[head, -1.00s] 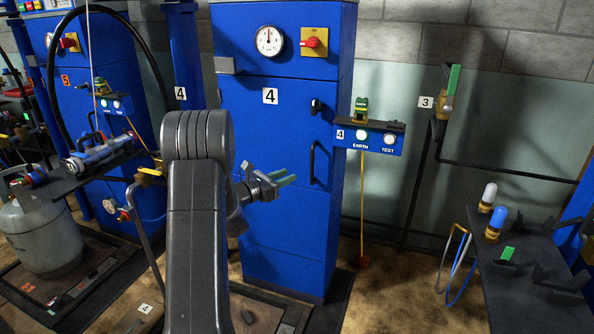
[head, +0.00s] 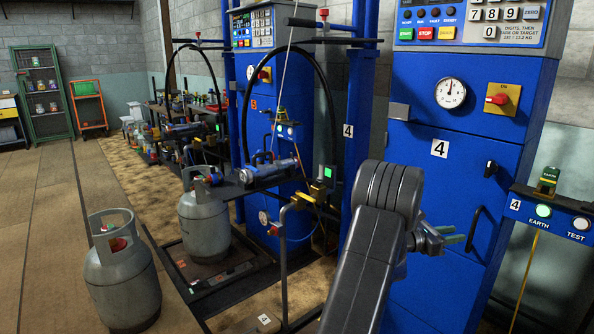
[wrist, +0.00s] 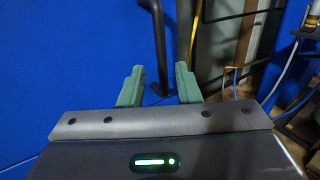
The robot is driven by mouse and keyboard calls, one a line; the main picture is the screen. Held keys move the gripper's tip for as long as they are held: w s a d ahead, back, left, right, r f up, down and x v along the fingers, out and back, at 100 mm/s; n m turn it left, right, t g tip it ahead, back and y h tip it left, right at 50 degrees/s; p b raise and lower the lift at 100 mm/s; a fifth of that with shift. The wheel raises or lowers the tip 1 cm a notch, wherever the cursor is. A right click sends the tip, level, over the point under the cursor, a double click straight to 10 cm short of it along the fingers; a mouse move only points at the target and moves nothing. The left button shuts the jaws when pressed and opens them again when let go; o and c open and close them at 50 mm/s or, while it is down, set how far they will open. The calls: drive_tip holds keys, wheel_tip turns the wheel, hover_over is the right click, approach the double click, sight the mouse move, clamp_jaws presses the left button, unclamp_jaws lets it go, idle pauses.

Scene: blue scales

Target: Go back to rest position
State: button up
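My gripper (wrist: 159,88) shows in the wrist view with its two green fingers apart and nothing between them. In the head view my gripper (head: 456,236) is partly hidden behind my own dark arm. It is in front of the blue cabinet marked 4 (head: 415,190), near that cabinet's black handle.
A grey gas cylinder (head: 122,275) stands on the floor at the lower left. Another cylinder (head: 203,220) stands on a low dark platform by the neighbouring blue cabinet (head: 270,130). A blue earth/test box (head: 555,214) is at the right. Open floor (head: 60,220) lies at the far left.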

sight(468, 248)
drive_tip(key=d, duration=0.5)
drive_tip(key=w+d, duration=0.1)
drive_tip(key=d, duration=0.1)
drive_tip(key=shift+d+f+b, duration=0.1)
drive_tip(key=shift+d+b, duration=0.05)
drive_tip(key=shift+b, duration=0.15)
drive_tip(key=shift+s, duration=0.1)
